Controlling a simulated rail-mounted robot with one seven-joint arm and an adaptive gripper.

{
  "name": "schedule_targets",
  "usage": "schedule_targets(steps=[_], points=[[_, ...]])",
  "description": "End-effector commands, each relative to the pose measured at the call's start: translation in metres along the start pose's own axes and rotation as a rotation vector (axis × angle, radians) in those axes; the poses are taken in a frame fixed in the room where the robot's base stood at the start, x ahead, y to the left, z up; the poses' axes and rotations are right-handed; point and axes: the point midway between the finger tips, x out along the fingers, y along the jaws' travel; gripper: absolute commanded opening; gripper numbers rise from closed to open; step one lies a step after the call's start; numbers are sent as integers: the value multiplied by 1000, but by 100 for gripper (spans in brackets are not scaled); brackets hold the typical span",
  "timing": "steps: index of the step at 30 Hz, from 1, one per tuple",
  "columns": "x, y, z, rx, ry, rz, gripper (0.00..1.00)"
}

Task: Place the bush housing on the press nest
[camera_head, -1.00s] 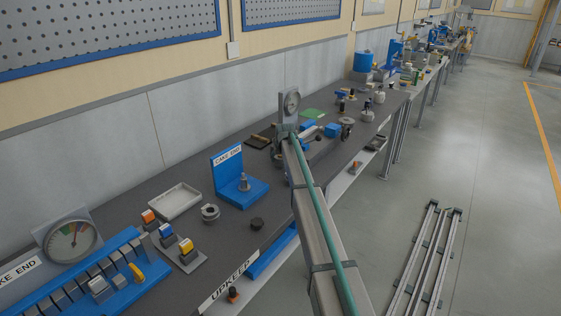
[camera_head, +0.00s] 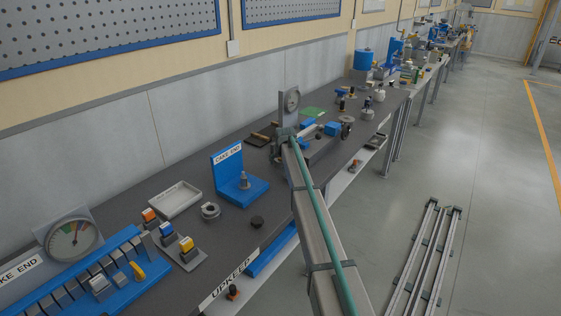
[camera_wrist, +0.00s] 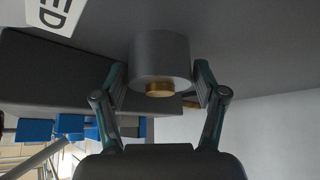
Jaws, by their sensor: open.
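In the wrist view a grey cylinder with a brass core, which looks like the bush housing (camera_wrist: 160,52), stands between my gripper's (camera_wrist: 160,78) two fingers. The fingers are open, one on each side of it; contact is hard to tell. In the head view the end of my arm (camera_head: 286,133) is over the bench beside a grey upright with a round dial (camera_head: 291,101). The arm hides the fingers and housing there. I cannot clearly make out the press nest; it may be hidden by the arm near that upright.
A blue CAKE END stand (camera_head: 228,169) with a peg, a white tray (camera_head: 174,200), a grey ring (camera_head: 210,211) and a dark knob (camera_head: 256,222) are on the near bench. A blue block (camera_head: 331,129) and other parts crowd the bench right of my arm's end.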

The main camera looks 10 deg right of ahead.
Motion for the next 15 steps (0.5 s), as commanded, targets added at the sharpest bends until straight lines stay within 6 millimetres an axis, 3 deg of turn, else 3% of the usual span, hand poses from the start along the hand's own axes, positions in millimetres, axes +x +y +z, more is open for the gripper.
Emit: schedule_targets(steps=[8,15], points=[[-28,0,1,0,2,0,71],[-75,0,1,0,2,0,71]])
